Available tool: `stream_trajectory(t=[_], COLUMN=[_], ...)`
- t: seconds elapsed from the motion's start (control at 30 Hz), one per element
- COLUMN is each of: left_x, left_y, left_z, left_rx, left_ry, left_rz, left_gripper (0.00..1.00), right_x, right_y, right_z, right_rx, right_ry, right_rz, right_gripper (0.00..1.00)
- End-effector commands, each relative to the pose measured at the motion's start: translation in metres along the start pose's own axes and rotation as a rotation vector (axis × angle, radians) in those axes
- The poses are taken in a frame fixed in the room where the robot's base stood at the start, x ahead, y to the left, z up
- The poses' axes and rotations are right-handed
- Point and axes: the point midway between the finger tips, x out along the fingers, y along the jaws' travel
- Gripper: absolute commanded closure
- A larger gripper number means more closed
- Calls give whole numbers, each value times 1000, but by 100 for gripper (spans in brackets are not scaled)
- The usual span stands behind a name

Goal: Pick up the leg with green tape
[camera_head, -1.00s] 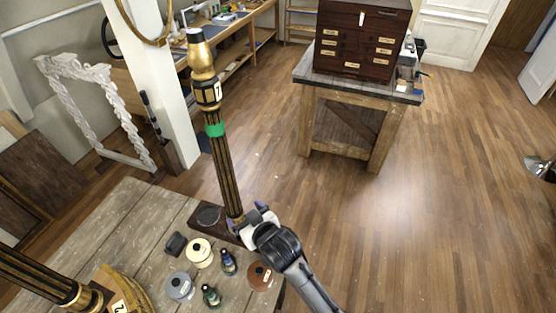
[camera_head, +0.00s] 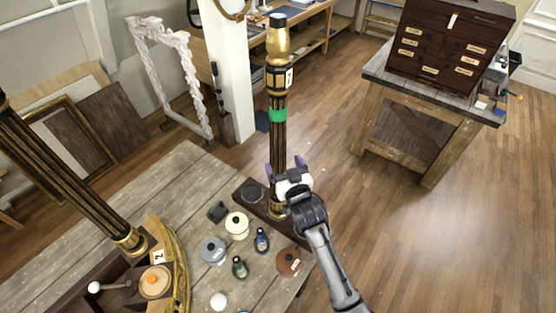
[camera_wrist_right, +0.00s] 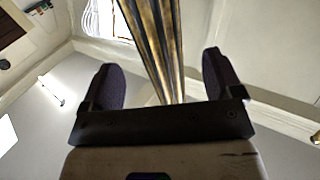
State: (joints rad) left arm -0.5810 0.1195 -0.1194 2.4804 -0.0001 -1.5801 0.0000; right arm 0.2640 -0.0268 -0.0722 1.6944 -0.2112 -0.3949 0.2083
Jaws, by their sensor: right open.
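The leg with green tape (camera_head: 278,140) is black and gilt, with a green band above its middle and a small number tag. It stands upright on a dark base block (camera_head: 251,192) at the table's right side. My right gripper (camera_head: 284,167) is open at the leg's lower part, one finger on each side in the head view. In the right wrist view the fluted leg (camera_wrist_right: 156,45) rises between the two spread fingers, with gaps on both sides. My left gripper is not in view.
Several jars and bottles, including a cream tin (camera_head: 237,225) and a brown tin (camera_head: 289,262), stand close by on the grey table (camera_head: 150,195). Another dark leg (camera_head: 70,185) tilts at left. A drawer chest (camera_head: 445,45) stands on a bench behind. Floor at right is clear.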

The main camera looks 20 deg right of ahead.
Motion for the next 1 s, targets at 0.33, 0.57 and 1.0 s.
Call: stream_trajectory(t=[0.33, 0.57, 1.0], left_x=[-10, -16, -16], left_y=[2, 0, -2], left_z=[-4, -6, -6], left_rx=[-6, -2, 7], left_ry=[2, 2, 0], left_rz=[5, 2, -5], left_gripper=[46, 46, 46], right_x=[24, 48, 56], right_y=[1, 1, 1], right_z=[-3, -1, 0], right_rx=[1, 1, 1], right_ry=[-2, -2, -1], right_rz=[0, 0, 0], right_gripper=[15, 15, 16])
